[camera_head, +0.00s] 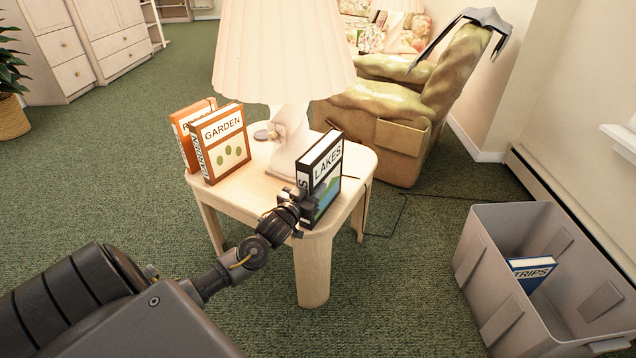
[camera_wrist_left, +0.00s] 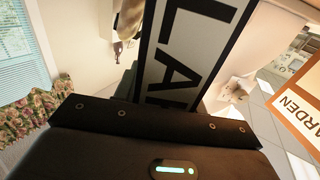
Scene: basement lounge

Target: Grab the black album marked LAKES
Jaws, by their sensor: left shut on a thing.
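The black album marked LAKES (camera_head: 327,172) stands upright at the front right edge of the small wooden side table (camera_head: 262,193). Its white label and a blue and green picture show on the cover. My left gripper (camera_head: 305,205) is shut on its lower left side, at the spine. In the left wrist view the album (camera_wrist_left: 182,62) rises beyond the gripper (camera_wrist_left: 160,108), with part of its lettering in sight. The fingertips are hidden there. I cannot tell whether the album's bottom touches the table. My right gripper is not in view.
A white lamp (camera_head: 285,45) stands on the table behind the album. Orange albums, one marked GARDEN (camera_head: 221,143), stand at the table's left. A grey bin (camera_head: 500,262) on the right floor holds a blue TRIPS album (camera_head: 532,272). An armchair (camera_head: 400,110) stands behind.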

